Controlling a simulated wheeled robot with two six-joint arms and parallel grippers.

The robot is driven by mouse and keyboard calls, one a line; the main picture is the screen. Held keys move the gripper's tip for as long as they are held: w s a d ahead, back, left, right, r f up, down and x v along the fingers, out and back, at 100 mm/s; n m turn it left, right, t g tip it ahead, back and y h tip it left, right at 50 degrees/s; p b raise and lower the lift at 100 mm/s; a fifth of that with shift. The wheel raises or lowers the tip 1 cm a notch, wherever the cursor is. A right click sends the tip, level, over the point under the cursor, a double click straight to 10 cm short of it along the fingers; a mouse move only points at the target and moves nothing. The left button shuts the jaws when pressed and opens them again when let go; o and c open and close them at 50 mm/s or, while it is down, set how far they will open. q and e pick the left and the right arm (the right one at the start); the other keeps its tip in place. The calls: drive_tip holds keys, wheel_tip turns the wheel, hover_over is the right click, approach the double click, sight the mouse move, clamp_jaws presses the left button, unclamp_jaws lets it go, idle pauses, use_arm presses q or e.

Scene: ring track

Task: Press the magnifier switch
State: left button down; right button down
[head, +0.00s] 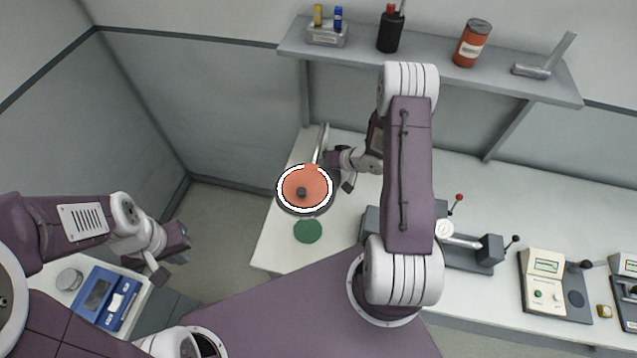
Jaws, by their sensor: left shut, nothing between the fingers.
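The magnifier (304,190) stands at the left end of the white counter. It has a round head with a bright white ring around an orange-red disc, a small dark knob-like spot near its middle, and a pale arm behind it. I cannot tell which part is its switch. My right gripper (338,170) is just right of the magnifier's head, partly hidden by its own wrist; whether it touches the head or is open is unclear. My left gripper (172,257) is shut and empty, low at the left, well away from the magnifier.
A green disc (308,231) lies on the counter (273,246) before the magnifier. A grey clamp-like device (475,250) and a cream meter box (548,284) stand to the right. A shelf (440,72) with bottles runs above. A blue device (105,300) sits on a left side table.

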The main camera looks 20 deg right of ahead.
wheel_tip(320, 180, down, 7)
drive_tip(key=b, duration=0.6)
drive_tip(key=shift+s+d+b, duration=0.1)
drive_tip(key=shift+s+b, duration=0.05)
drive_tip(key=shift+b, duration=0.15)
drive_tip(key=shift+f, duration=0.4)
drive_tip(key=shift+f+b, duration=0.15)
drive_tip(key=shift+b, duration=0.15)
drive_tip(key=shift+d, duration=0.1)
idle(0.6)
drive_tip(key=shift+f, duration=0.35)
